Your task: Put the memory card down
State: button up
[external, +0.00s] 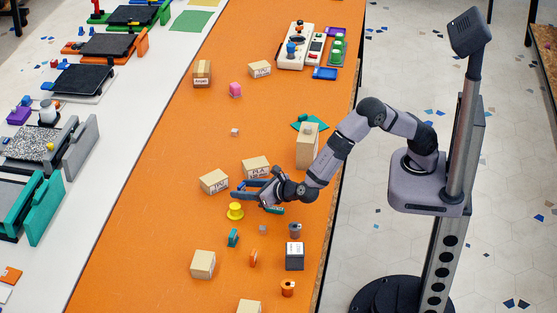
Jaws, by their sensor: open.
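My gripper (241,190) is at the left end of my arm, low over the orange table, its fingers pointing left. It is open, with a gap between the two fingers. A yellow round piece (235,211) stands just in front of the fingertips. I cannot pick out the memory card for certain; it may be hidden by the gripper or too small to tell. Small pieces lie near the gripper: a teal piece (233,238), a small grey piece (262,228) and a dark green piece (275,210) partly under the wrist.
Cardboard boxes (214,182) and (257,167) stand just behind the gripper. A taller box (307,146) is beside my forearm. A dark box (295,256) and an orange spool (288,289) stand nearer. The orange table (140,240) is clear at left. Printers (40,140) line the white bench.

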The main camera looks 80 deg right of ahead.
jog(key=v, duration=1)
jog(key=shift+s+b, duration=0.25)
jog(key=shift+b, duration=0.1)
jog(key=shift+r, duration=0.1)
